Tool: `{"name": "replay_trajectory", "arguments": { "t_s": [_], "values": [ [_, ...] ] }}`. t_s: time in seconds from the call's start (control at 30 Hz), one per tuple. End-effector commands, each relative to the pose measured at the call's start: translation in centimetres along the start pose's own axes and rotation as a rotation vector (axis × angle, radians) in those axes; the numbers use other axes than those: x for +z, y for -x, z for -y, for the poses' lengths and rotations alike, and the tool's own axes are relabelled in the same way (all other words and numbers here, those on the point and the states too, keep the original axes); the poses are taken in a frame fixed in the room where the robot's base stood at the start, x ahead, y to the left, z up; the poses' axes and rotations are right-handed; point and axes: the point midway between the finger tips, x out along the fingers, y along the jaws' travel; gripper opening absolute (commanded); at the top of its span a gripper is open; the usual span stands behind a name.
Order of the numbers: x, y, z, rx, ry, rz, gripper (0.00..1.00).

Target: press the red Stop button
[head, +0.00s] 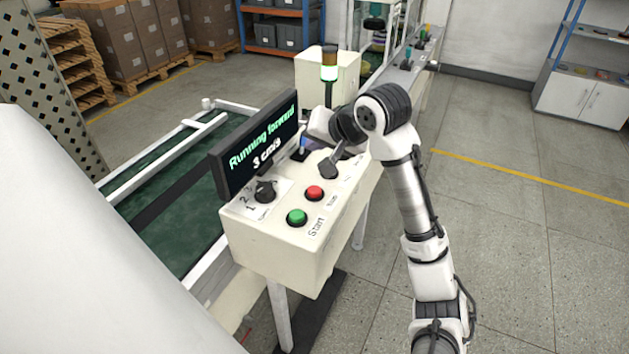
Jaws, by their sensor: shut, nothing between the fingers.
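The red Stop button (314,193) is on the sloped top of a cream control box (281,246). A green Start button (297,217) is in front of it, and a black rotary knob (265,191) is to its left. My gripper (327,170) is shut and empty, pointing down close behind and slightly right of the red button. The red button's top is in plain view. I cannot tell the exact height of the fingertips above the panel.
A display (262,147) reading "Running forward 3 cm/s" stands along the panel's left edge. A green conveyor belt (187,160) runs behind it. Open floor (530,245) lies to the right.

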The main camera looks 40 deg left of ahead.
Motion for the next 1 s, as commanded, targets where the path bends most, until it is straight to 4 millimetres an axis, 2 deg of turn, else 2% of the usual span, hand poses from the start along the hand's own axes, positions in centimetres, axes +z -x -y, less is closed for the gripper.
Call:
{"name": "replay_trajectory", "arguments": {
  "t_s": [0.57, 1.0],
  "values": [
    [0.6, -0.3, -0.8, 0.015, -0.012, 0.021, 0.0],
    [3.5, -4.1, -3.6, 0.014, -0.011, 0.019, 0.0]
  ]
}}
